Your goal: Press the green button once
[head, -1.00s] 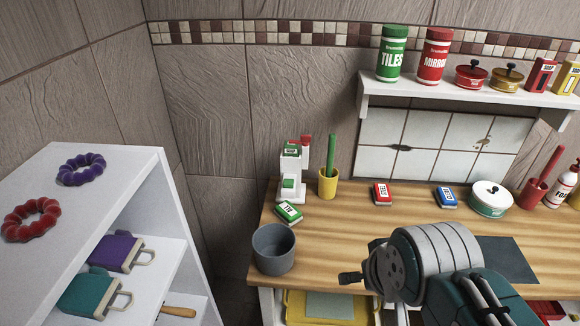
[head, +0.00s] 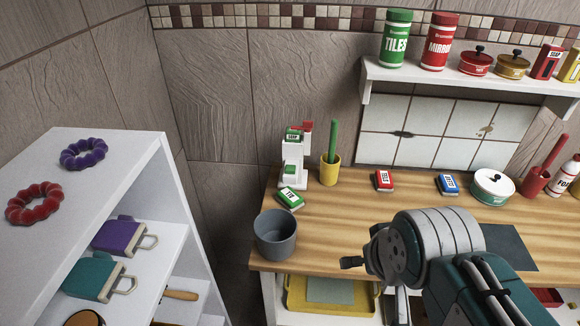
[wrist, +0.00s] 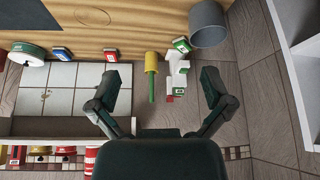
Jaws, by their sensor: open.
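A white dispenser (head: 293,165) stands at the back left of the wooden counter. It has a green label on top, a red part beside that, and a green block (head: 290,171) low on its front. I cannot tell for sure which green part is the button. In the wrist view the dispenser (wrist: 177,72) shows upside down, beyond and between my fingers. My gripper (wrist: 163,90) is open and empty, its two fingers wide apart. In the head view my gripper (head: 353,262) is partly hidden by the wrist and hangs over the front of the counter, apart from the dispenser.
A green box (head: 290,197) lies before the dispenser, and a yellow cup (head: 330,170) with a green stick stands right of it. A grey pot (head: 275,235) is at the counter's front left. A white shelf unit (head: 125,145) stands left; a wall shelf (head: 470,85) hangs above.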

